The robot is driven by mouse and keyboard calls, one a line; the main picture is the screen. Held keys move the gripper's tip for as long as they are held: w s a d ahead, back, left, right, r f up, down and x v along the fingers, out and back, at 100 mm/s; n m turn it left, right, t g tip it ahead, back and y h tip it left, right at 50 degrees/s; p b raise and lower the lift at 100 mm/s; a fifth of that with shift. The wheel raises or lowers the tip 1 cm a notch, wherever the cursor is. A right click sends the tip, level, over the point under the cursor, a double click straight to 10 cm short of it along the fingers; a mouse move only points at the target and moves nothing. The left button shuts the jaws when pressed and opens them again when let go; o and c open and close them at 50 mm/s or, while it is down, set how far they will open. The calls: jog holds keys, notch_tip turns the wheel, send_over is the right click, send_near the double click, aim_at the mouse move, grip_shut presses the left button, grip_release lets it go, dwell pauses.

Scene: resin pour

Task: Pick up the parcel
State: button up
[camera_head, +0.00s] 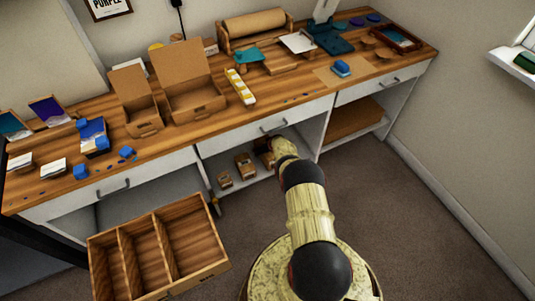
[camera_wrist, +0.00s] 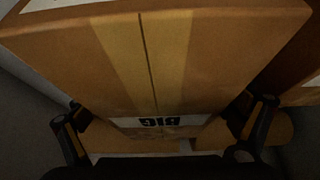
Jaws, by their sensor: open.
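A brown cardboard parcel (camera_wrist: 215,50) fills most of the wrist view, very close. A paler tape strip runs along its top, and a white label with dark letters is at its lower edge. My gripper (camera_wrist: 168,108) is open, with one dark finger toward each side of the parcel's lower part. I cannot tell whether either finger touches it. In the head view, my arm reaches into the lower shelf by a parcel (camera_head: 263,151) that it partly hides. Two other parcels, a middle one (camera_head: 245,166) and a smaller left one (camera_head: 224,180), stand on that shelf.
The wooden worktop (camera_head: 180,136) and its drawer fronts overhang the shelf. Another brown box edge (camera_wrist: 300,96) shows at the right of the wrist view. A divided wooden crate (camera_head: 205,275) stands in front at left. Carpet floor (camera_head: 420,250) is clear at right.

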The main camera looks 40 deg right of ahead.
jog(key=shift+c, duration=0.6)
jog(key=c, duration=1.9)
jog(key=shift+w+d+r, duration=0.1)
jog(key=shift+c, duration=0.4)
jog(key=shift+r, duration=0.1)
